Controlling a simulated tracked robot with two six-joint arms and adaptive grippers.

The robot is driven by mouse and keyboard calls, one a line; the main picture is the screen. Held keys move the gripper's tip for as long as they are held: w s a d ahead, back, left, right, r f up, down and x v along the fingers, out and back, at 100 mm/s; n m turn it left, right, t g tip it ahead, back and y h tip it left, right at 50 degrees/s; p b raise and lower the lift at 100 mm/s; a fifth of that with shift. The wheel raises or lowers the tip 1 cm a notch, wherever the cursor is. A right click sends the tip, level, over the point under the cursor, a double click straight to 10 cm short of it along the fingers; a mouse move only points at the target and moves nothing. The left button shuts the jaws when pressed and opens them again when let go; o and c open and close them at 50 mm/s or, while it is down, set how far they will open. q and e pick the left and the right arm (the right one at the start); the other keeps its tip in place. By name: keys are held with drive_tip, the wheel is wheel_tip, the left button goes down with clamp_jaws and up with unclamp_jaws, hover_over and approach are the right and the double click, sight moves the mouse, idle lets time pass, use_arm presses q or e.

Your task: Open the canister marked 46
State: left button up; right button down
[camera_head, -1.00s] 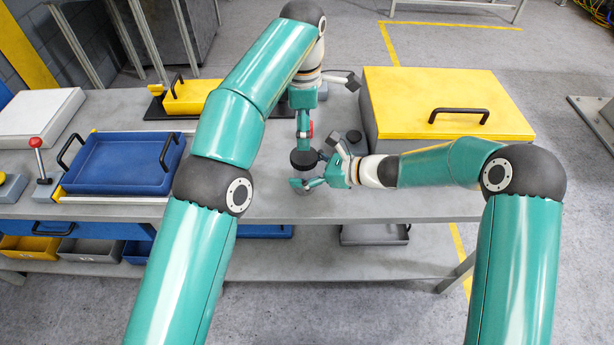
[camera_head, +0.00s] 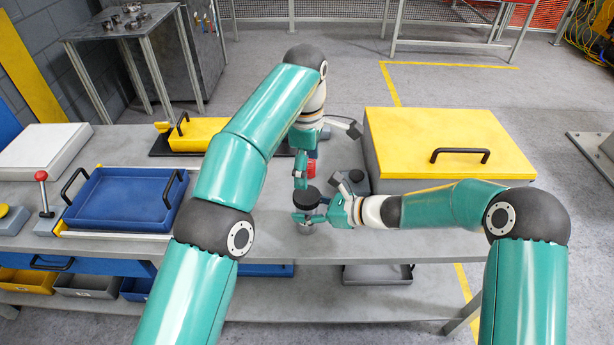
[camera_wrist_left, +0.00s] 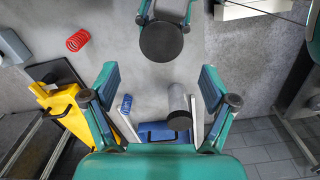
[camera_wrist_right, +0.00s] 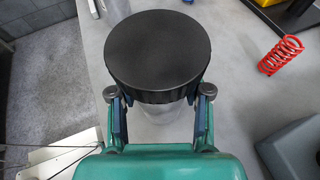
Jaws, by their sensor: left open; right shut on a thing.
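A canister with a wide black lid (camera_head: 306,198) and a pale body stands upright on the bench, in front of my left gripper. My right gripper (camera_head: 318,219) is shut around the canister below the lid. The right wrist view shows the lid (camera_wrist_right: 157,50) large, with a finger on each side of the pale body (camera_wrist_right: 158,115). My left gripper (camera_head: 300,178) is open and empty, close to the lid. In the left wrist view the lid (camera_wrist_left: 162,42) lies beyond the spread fingers, not between them. No number is readable on the canister.
A red spring (camera_head: 311,168) lies behind the canister. A grey box with a yellow lid (camera_head: 448,143) stands at right. A blue tray (camera_head: 122,196) is at left, a yellow container (camera_head: 195,133) behind it. The left wrist view shows a grey cylinder with a dark end (camera_wrist_left: 178,120).

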sight(307, 194)
use_arm(q)
drive_tip(key=m, duration=0.4)
drive_tip(key=shift+r, duration=0.2)
drive_tip(key=m, duration=0.4)
drive_tip(key=shift+w+d+r+h, duration=0.15)
drive_tip(key=shift+r+h, duration=0.05)
drive_tip(key=shift+h, duration=0.1)
drive_tip(key=m, duration=2.3)
drive_tip(key=shift+r, duration=0.15)
drive_tip(key=m, duration=0.6)
drive_tip(key=shift+f+m, duration=0.3)
drive_tip(key=m, duration=0.3)
drive_tip(key=shift+f+m, duration=0.15)
drive_tip(key=shift+m, duration=0.25)
drive_tip(key=m, duration=0.5)
drive_tip(key=shift+f+y, duration=0.3)
drive_tip(key=shift+y, duration=0.1)
drive_tip(key=shift+f, duration=3.95)
